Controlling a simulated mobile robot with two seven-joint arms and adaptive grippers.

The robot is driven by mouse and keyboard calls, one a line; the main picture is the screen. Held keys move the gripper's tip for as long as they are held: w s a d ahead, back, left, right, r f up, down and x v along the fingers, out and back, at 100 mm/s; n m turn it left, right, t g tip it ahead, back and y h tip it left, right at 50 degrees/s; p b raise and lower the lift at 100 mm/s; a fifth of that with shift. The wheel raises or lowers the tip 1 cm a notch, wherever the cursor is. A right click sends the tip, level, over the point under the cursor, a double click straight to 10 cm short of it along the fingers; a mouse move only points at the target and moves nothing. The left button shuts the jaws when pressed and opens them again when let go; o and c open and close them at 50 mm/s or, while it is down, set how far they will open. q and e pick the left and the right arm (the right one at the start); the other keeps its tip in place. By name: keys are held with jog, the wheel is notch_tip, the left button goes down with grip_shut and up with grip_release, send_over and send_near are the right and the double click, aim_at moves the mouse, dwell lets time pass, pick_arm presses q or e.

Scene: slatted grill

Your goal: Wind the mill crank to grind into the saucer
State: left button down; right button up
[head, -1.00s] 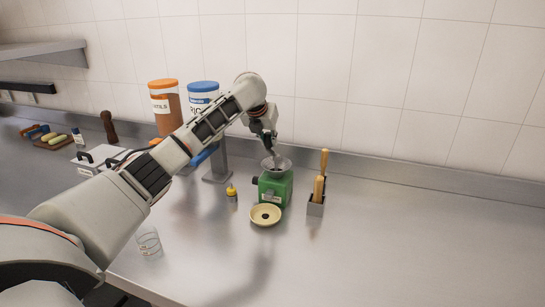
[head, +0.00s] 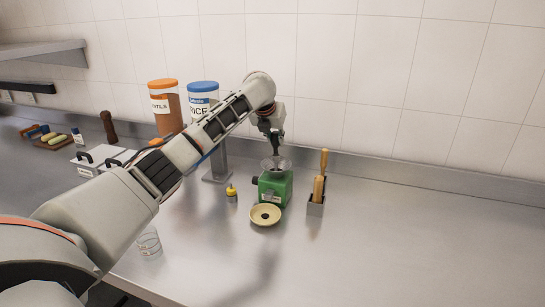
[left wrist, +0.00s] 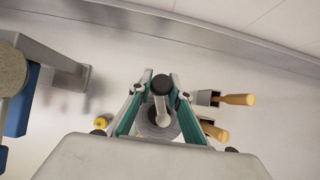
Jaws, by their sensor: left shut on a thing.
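The green mill (head: 275,188) stands on the steel counter with a metal hopper on top. Its crank (left wrist: 161,106) shows in the left wrist view, with a dark knob at the far end between my fingers. My left gripper (head: 275,150) is above the mill, pointing down, shut on the crank knob; it also shows in the left wrist view (left wrist: 160,85). The cream saucer (head: 265,214) lies in front of the mill, with a dark patch in its middle. The mill hides part of the crank's underside. My right gripper is not in view.
A holder (head: 316,206) with wooden-handled tools stands close right of the mill. A small yellow-topped item (head: 231,191) stands to its left. A clear glass (head: 149,241) is near the front edge. Orange-lidded (head: 164,106) and blue-lidded (head: 203,97) canisters stand behind my arm. The counter at right is clear.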

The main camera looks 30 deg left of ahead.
pick_arm(q)
jog(key=shift+w+d+f, duration=0.15)
jog(key=shift+d, duration=0.2)
jog(key=shift+w+d+f, duration=0.1)
jog(key=shift+d, duration=0.25)
jog(key=shift+w+d, duration=0.1)
jog(key=shift+d, duration=0.4)
jog(key=shift+d, duration=0.55)
jog(key=shift+f, duration=0.1)
